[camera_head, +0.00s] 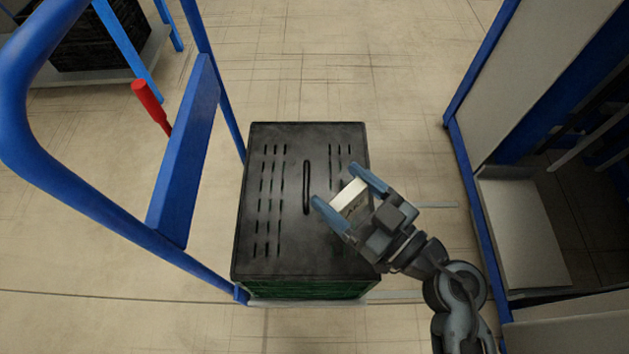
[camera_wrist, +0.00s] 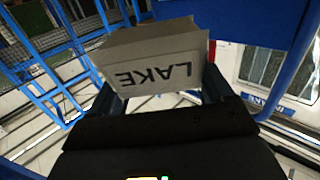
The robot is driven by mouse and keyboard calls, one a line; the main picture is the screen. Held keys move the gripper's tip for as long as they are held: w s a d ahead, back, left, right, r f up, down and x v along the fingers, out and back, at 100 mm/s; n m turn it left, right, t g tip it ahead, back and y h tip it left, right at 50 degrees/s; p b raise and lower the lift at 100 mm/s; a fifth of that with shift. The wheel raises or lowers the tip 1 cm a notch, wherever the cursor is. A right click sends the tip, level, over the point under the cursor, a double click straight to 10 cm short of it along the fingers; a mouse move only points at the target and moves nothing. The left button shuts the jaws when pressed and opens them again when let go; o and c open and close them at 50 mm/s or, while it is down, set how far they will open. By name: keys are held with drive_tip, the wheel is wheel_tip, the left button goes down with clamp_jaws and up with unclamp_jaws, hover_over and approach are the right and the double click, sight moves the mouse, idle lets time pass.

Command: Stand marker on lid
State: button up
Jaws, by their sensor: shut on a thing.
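The marker (camera_head: 349,197) is a pale block, held between the fingers of my gripper (camera_head: 338,186). In the wrist view the marker (camera_wrist: 150,55) shows the dark word LAKE upside down on its near face. The lid (camera_head: 300,250) is black, with rows of slots and a long dark handle-like strip in its middle. It lies flat on a green crate (camera_head: 305,291). My gripper appears over the right part of the lid, right of the strip. I cannot tell whether the marker touches the lid. The marker's underside is hidden.
A blue tubular frame (camera_head: 185,150) with a red handle (camera_head: 150,102) rises left of the crate. A blue-edged rack (camera_head: 525,230) stands at the right. Another black crate (camera_head: 100,35) is at the upper left. Open floor (camera_head: 340,60) lies beyond the crate.

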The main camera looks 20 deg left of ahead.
drive_tip(key=shift+f, duration=0.5)
drive_tip(key=w+d+f+b, duration=0.1)
drive_tip(key=w+f+b, duration=0.1)
drive_tip(key=w, duration=0.1)
drive_tip(key=w+d+f+b, duration=0.1)
drive_tip(key=w+f+b, duration=0.1)
drive_tip(key=w, duration=0.2)
drive_tip(key=w+d+f+b, duration=0.1)
drive_tip(key=w+f+b, duration=0.1)
drive_tip(key=w, duration=0.2)
drive_tip(key=shift+w+f+b, duration=0.1)
drive_tip(key=shift+f+b, duration=0.3)
wheel_tip(320, 180, down, 4)
drive_tip(key=b, duration=0.3)
drive_tip(key=shift+f, duration=0.1)
drive_tip(key=o, duration=0.9)
drive_tip(key=shift+o, duration=0.2)
